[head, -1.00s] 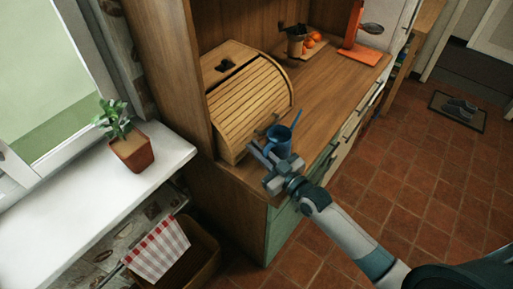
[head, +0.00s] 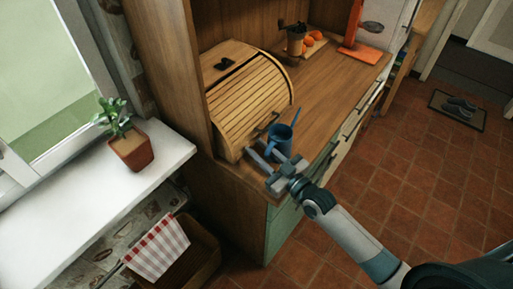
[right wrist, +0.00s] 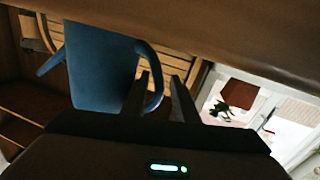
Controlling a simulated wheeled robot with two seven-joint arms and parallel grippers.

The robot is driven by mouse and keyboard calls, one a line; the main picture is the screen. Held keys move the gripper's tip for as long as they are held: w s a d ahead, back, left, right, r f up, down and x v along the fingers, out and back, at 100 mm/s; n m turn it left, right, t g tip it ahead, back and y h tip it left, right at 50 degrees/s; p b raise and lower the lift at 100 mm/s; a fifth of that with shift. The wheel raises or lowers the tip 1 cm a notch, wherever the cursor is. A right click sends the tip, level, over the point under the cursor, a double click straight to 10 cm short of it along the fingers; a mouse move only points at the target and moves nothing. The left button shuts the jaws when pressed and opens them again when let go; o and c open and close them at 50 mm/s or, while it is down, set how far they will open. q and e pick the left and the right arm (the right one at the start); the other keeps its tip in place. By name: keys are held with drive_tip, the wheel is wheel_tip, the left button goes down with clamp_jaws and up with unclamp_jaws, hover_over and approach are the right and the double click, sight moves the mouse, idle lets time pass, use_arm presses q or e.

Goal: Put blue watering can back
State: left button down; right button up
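The blue watering can (head: 279,139) stands at the near left of the wooden counter, in front of the roll-top bread box. Its thin spout points up and right in the head view. In the right wrist view the can (right wrist: 98,68) fills the upper left, with its handle loop reaching toward the fingers. My right gripper (head: 268,164) is beside the can on its near side, its fingers apart. In the right wrist view the handle shows between the two fingers (right wrist: 160,98), with a gap to the right finger. My left gripper is not in view.
The wooden bread box (head: 247,98) stands close behind the can. A dark pot (head: 296,42), oranges (head: 312,40) and an orange stand (head: 359,50) are farther back. A potted plant (head: 131,150) stands on the white sill (head: 75,205). The counter's middle (head: 330,85) is clear.

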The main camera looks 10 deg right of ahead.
drive_tip(key=b+v, duration=0.2)
drive_tip(key=v, duration=0.8)
drive_tip(key=shift+s+d+b, duration=0.2)
drive_tip(key=shift+s+b, duration=0.05)
drive_tip(key=shift+b, duration=0.05)
idle(0.4)
